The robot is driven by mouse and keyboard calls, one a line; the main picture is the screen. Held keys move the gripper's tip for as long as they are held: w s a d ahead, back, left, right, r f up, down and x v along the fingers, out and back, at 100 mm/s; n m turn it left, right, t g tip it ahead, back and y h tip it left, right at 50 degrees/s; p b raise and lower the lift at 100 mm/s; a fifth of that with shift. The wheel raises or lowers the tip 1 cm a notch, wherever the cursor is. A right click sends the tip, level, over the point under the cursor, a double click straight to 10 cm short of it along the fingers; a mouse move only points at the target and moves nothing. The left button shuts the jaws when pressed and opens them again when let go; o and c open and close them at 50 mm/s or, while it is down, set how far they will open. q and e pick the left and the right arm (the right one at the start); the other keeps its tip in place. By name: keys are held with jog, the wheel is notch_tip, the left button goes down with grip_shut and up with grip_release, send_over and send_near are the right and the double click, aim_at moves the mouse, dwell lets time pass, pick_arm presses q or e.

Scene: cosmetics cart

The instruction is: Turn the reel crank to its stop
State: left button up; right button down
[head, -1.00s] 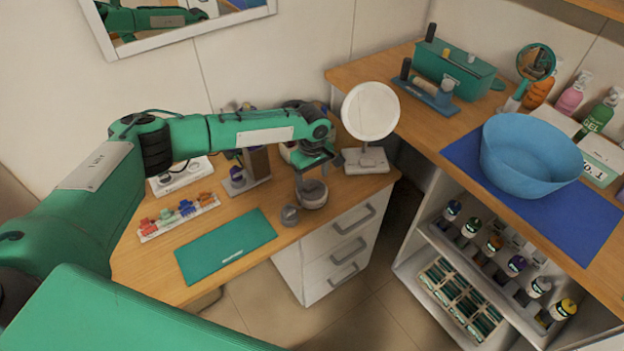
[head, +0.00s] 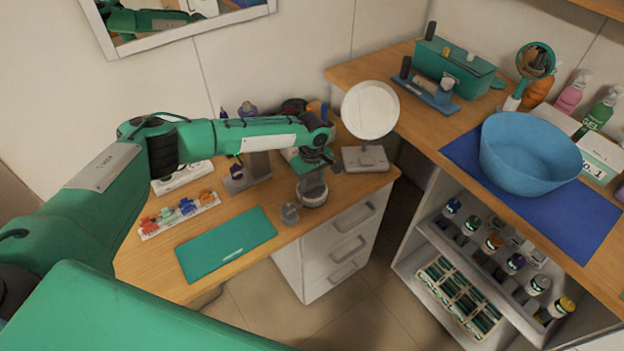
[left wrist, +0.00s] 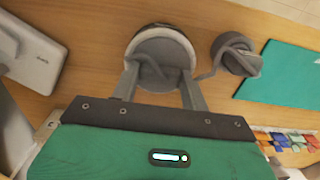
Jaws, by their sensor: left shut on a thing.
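The reel (head: 313,199) is a grey round drum on a pale base near the front right of the wooden desk. In the left wrist view the reel (left wrist: 160,48) lies between my two grey fingers. My left gripper (head: 312,183) points down onto its top from above and is shut on its crank. The left gripper also shows in the left wrist view (left wrist: 163,78). The crank itself is mostly hidden, so its angle cannot be told. A cord runs from the reel to a small grey round piece (left wrist: 236,54) beside it. My right gripper is out of view.
A round white mirror (head: 370,112) stands close on the right of my gripper. A green mat (head: 226,246) and a strip of coloured clips (head: 180,214) lie to the left. A cart with a blue bowl (head: 530,155) is further right.

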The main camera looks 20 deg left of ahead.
pick_arm(q)
jog(key=shift+r+p, duration=0.15)
jog(key=shift+p, duration=0.35)
jog(key=m+p, duration=0.2)
jog(key=p, duration=0.1)
jog(key=shift+s+r+p, duration=0.1)
jog(key=shift+p, duration=0.25)
jog(key=shift+m+p, duration=0.6)
jog(key=shift+m, duration=0.2)
jog(key=shift+f+m+p, duration=0.2)
jog(key=shift+m+p, duration=0.2)
jog(key=shift+m, duration=0.8)
jog(key=m, duration=0.5)
jog(key=shift+p, duration=0.3)
jog(key=m, duration=1.1)
jog(key=m+b, duration=0.1)
jog(key=m, duration=0.7)
jog(key=shift+b, duration=0.3)
jog(key=shift+m+b, duration=0.3)
jog(key=shift+m, duration=1.2)
jog(key=o, duration=1)
